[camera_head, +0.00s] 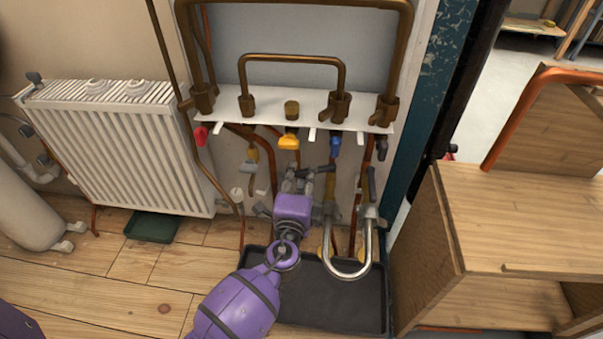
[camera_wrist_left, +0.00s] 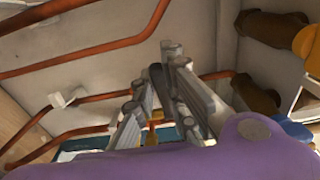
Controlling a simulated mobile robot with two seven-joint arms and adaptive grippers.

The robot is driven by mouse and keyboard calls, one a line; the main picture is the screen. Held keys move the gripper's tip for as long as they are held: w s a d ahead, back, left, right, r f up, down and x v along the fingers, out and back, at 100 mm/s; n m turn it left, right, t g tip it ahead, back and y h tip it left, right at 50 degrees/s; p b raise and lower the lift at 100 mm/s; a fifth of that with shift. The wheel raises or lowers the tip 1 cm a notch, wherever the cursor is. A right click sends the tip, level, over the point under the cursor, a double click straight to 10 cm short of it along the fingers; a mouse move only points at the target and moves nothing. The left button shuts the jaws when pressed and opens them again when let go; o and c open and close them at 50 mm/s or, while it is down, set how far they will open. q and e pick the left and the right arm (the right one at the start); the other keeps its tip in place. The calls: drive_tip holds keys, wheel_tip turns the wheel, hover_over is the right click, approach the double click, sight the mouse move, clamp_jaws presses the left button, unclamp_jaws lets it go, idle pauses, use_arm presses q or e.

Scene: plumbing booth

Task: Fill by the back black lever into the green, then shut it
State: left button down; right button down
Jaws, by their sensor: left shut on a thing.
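A silver braided hose loop (camera_head: 364,262) hangs under the manifold, with brass valves at its ends. One black lever (camera_head: 371,183) is on its right-hand side. My left gripper (camera_head: 312,178) is at the left-hand side of the loop, under the white shelf. In the left wrist view, its grey fingers are closed around a black lever (camera_wrist_left: 157,76), with a bit of brass behind it. The fingers hide most of this lever in the head view. A small round white gauge (camera_head: 237,194) is left of the gripper; its reading is too small to tell. My right gripper is out of view.
Red (camera_head: 201,135), yellow (camera_head: 289,142) and blue (camera_head: 335,146) handles hang below the white shelf (camera_head: 270,105), close above my gripper. Copper pipes run behind. A black tray (camera_head: 340,300) lies on the floor. A radiator (camera_head: 120,145) stands left, a wooden cabinet (camera_head: 440,240) right.

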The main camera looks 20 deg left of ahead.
use_arm(q)
drive_tip(key=c, duration=1.8)
unclamp_jaws()
drive_tip(key=shift+o, duration=0.2)
drive_tip(key=v, duration=1.2)
drive_tip(key=shift+a, duration=0.1)
